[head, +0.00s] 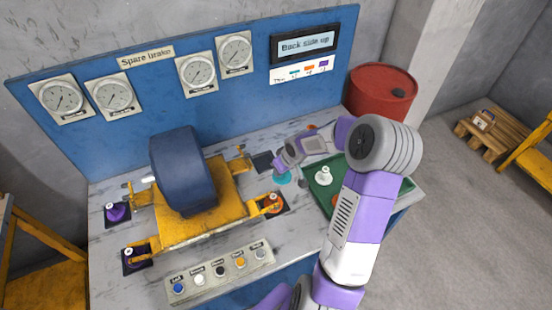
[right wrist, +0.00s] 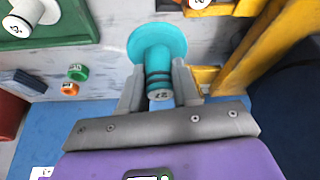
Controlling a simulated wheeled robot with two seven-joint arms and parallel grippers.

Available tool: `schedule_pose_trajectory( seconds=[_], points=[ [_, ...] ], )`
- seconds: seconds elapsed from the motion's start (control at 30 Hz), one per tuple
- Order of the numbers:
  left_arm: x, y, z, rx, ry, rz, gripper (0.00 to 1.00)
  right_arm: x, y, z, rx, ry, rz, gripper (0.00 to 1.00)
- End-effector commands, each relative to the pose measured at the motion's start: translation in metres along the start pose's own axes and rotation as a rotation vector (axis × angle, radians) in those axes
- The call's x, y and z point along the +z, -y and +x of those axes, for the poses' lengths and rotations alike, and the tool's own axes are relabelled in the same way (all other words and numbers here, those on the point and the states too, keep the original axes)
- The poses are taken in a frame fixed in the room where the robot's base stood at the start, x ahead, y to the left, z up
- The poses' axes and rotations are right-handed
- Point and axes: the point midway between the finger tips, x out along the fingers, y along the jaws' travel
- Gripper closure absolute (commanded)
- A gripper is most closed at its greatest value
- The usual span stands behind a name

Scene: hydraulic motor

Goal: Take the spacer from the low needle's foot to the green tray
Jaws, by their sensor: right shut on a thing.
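My right gripper (head: 285,168) is shut on a teal spacer (head: 282,179), between the yellow motor frame (head: 205,212) and the green tray (head: 320,200). In the right wrist view, the teal spacer (right wrist: 150,48) sits between both fingers (right wrist: 158,95), its wide flange away from the palm. A dark square pad (head: 262,161) beside the frame's back right foot (head: 240,163) looks bare. The tray holds a white piece (head: 323,175) and an orange piece, partly hidden by my arm. The gauge needles are too small to read surely. My left gripper is not in view.
The dark blue motor (head: 182,170) stands on the frame. Purple pieces (head: 117,212) are at its left feet and an orange piece (head: 272,204) at the front right foot. A button panel (head: 218,272) lies in front. A red barrel (head: 382,90) stands behind the tray.

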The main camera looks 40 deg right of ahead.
Motion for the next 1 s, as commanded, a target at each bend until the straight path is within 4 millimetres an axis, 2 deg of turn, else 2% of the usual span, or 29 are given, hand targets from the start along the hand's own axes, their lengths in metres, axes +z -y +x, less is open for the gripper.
schedule_pose_trajectory(
  seconds=[0.7, 0.83, 1.0],
  points=[
    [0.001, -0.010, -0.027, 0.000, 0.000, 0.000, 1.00, 0.110, 0.024, -0.048, 0.001, 0.001, 0.001, 1.00],
    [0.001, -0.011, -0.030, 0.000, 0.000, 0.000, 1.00, 0.122, 0.026, -0.052, 0.000, 0.000, 0.001, 1.00],
    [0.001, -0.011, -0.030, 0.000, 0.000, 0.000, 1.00, 0.125, 0.027, -0.052, 0.000, -0.001, 0.000, 1.00]
  ],
)
